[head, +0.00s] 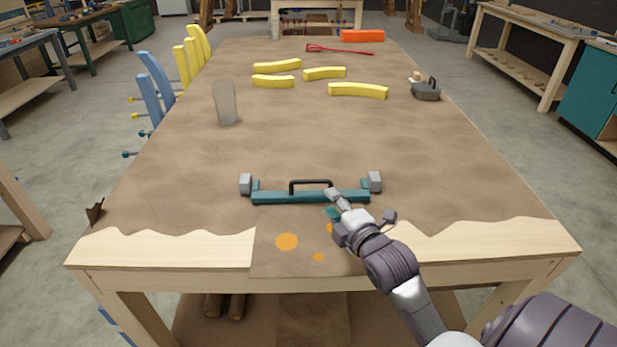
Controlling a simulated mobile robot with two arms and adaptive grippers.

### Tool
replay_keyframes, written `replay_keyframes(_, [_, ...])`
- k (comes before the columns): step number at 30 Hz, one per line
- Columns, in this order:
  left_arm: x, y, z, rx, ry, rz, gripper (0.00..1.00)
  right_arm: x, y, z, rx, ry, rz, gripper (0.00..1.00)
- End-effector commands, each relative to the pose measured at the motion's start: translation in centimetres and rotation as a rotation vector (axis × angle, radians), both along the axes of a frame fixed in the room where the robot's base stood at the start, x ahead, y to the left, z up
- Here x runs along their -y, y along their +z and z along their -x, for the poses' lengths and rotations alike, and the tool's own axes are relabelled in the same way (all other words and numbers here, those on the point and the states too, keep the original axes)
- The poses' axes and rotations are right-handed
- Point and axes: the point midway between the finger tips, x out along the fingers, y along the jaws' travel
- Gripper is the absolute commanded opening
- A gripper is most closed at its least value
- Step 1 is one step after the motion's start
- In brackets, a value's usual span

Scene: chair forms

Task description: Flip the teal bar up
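The teal bar (270,197) lies low across the near part of the table, between two grey end blocks, one on the left (246,184) and one on the right (375,182). A black handle (310,182) stands up from its middle. My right gripper (335,194) reaches in from the lower right. Its tip is at the right end of the handle and overlaps the bar in the picture. Whether it touches or grips the handle is not clear. A small teal piece beside the gripper is partly hidden. My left gripper is out of view.
Brown paper covers the wooden table (170,247), torn at the near edge. A clear tumbler-like object (226,103) stands at left. Several yellow curved pieces (358,90), a dark grey tool (426,90) and a red tool (338,50) lie farther back. The table between is clear.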

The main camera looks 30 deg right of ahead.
Motion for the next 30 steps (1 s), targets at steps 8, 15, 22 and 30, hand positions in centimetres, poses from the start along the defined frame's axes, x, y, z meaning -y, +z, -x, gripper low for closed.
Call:
replay_keyframes(8, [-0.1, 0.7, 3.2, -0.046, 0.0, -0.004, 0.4, 0.9, -0.7, -6.0, 0.003, -0.001, -0.004, 0.39])
replay_keyframes(15, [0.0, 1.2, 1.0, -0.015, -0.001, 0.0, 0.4, 1.5, -1.5, -9.9, 0.0, 0.0, -0.003, 0.39])
replay_keyframes(22, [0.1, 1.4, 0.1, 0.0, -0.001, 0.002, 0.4, 1.7, -1.8, -11.4, 0.0, 0.001, -0.002, 0.39])
replay_keyframes(30, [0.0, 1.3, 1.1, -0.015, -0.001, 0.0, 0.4, 1.7, -1.9, -11.5, 0.0, 0.001, -0.001, 0.39])
